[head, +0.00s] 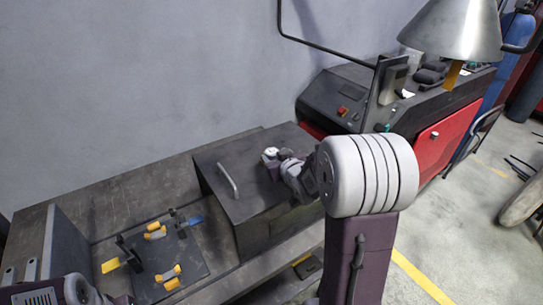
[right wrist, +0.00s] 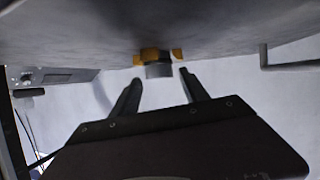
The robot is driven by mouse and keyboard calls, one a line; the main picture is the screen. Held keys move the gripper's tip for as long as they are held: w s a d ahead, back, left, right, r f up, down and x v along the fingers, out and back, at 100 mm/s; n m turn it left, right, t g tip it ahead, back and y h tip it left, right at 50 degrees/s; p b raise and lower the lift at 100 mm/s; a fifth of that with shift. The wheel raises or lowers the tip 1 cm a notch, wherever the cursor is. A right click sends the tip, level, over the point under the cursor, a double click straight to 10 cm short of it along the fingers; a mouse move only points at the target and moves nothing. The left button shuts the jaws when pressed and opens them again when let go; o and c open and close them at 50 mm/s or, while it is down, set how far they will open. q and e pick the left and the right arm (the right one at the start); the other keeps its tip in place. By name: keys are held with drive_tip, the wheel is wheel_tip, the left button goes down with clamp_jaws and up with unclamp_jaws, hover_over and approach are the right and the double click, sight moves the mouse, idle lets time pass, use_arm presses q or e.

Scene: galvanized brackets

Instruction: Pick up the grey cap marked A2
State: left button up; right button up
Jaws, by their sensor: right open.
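No A2 mark is legible. In the head view a pale grey piece (head: 271,151), probably the same cap, is on the dark box top, beside my right gripper (head: 270,162). My right gripper also shows in the wrist view (right wrist: 160,76), its two fingers apart and nothing held. The cap appears in the gap at the fingertips; whether it lies between them or beyond cannot be told. My left arm shows at the lower left; its gripper is not seen.
The dark box (head: 222,205) has a metal handle (head: 228,180) on top. A black mat (head: 150,283) with several yellow-and-grey parts lies on the workbench (head: 120,190). A red-and-black machine (head: 345,100) stands behind to the right. A grey wall rises behind the bench.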

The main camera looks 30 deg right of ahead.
sight(273, 154)
drive_tip(key=shift+p+x, duration=0.4)
drive_tip(key=shift+x, duration=1.95)
drive_tip(key=shift+s+r, duration=0.1)
clamp_jaws()
